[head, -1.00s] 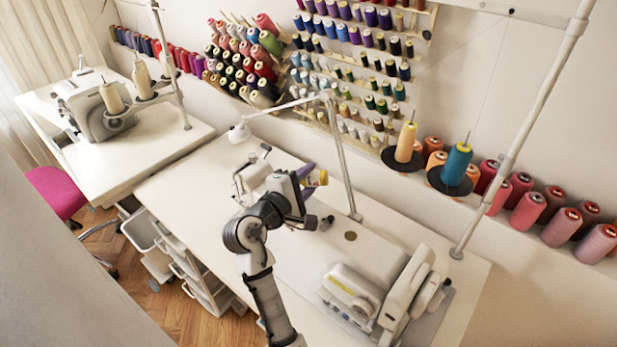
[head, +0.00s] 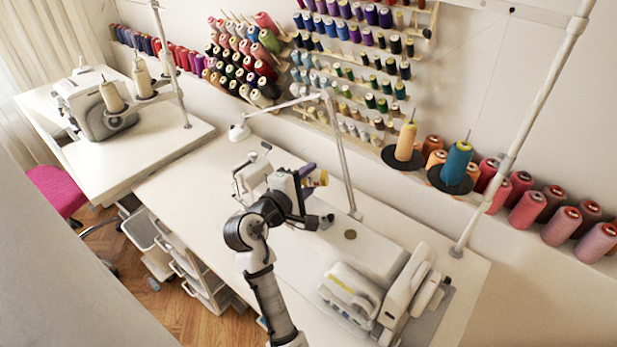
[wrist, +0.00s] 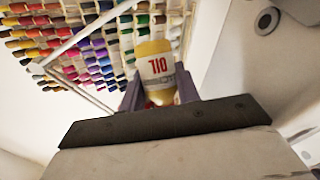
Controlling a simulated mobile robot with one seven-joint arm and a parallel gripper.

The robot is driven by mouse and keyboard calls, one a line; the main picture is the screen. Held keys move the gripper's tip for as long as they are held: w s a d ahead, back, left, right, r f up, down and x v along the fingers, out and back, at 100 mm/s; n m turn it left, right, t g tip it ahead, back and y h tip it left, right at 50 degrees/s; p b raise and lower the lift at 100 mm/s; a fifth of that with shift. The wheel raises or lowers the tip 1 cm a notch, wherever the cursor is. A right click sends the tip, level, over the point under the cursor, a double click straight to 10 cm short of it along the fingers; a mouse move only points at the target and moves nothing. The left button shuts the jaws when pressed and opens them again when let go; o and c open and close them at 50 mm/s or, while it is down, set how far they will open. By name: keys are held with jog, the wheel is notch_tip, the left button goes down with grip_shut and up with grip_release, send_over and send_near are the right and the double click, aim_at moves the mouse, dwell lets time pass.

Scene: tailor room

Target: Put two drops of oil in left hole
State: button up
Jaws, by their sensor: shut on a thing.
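My gripper (wrist: 160,90) is shut on an oil bottle (wrist: 154,62), a yellowish bottle with a white label and red letters that look turned over in the wrist view. Its two purple-grey fingers press the bottle from both sides. In the head view my gripper (head: 309,176) is over the middle of the white sewing table, with a small orange-yellow part of the bottle (head: 323,178) showing past it. A dark round spot (head: 350,234) lies on the white surface to the lower right. I cannot tell which openings are the oil holes.
A white sewing machine (head: 350,296) stands at the table's right end. A lamp (head: 239,131) and a pole (head: 456,252) rise from the table. Thread spools (head: 535,210) line the wall ledge. In the wrist view a grey ring with a dark centre (wrist: 267,20) shows at upper right.

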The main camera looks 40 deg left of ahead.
jog(key=shift+w+d+f+m+g+y, duration=0.15)
jog(key=shift+m+g, duration=0.1)
jog(key=shift+m, duration=0.3)
jog(key=shift+s+a+f+m+g+y, duration=0.15)
jog(key=shift+m+g, duration=0.1)
jog(key=shift+m, duration=0.3)
jog(key=shift+a+r+m+g+y, duration=0.15)
jog(key=shift+r+m+g+y, duration=0.5)
jog(key=shift+m, duration=0.55)
jog(key=shift+s+a+r+m+g+y, duration=0.2)
jog(key=shift+r+m+g+y, duration=0.15)
jog(key=shift+m, duration=0.35)
jog(key=shift+f, duration=0.1)
